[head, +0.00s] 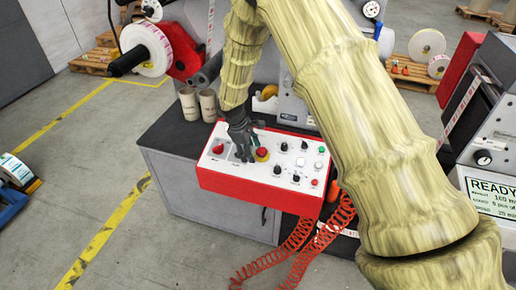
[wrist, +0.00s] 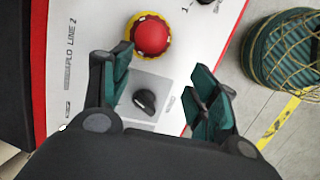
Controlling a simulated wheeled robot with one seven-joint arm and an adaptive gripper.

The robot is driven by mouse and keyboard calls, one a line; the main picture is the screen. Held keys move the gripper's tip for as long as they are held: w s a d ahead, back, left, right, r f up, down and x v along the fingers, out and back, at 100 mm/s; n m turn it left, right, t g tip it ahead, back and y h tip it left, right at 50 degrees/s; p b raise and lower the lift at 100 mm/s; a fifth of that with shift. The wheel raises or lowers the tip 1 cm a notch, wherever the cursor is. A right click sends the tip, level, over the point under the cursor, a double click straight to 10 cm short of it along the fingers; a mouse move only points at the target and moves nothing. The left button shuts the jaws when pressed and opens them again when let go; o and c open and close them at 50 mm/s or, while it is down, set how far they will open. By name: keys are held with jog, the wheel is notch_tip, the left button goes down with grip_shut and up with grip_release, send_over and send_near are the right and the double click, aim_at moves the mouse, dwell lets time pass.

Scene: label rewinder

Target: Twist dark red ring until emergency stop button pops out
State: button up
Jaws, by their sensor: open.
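The emergency stop button (wrist: 152,37) is a red dome with a darker red ring (wrist: 136,27) around it, on a yellow base. In the head view the button (head: 262,153) sits on the white top of a red control box (head: 290,198). My gripper (wrist: 162,85) is open and empty, its green-padded fingers spread either side of a black knob (wrist: 145,101). The button lies just beyond the fingertips in the wrist view, not between them. In the head view my gripper (head: 243,150) is over the panel, just left of the button.
More knobs and small buttons (head: 300,162) sit on the panel to the right. A red switch (head: 218,148) is at its left. Two cardboard cores (head: 198,104) stand on the dark cabinet top behind. Coiled red hoses (head: 290,250) hang in front. A green netted round object (wrist: 285,55) shows beyond the panel edge.

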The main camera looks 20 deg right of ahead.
jog(key=a, duration=0.5)
jog(key=s+a, duration=0.1)
jog(key=a, duration=0.2)
jog(key=shift+a, duration=0.15)
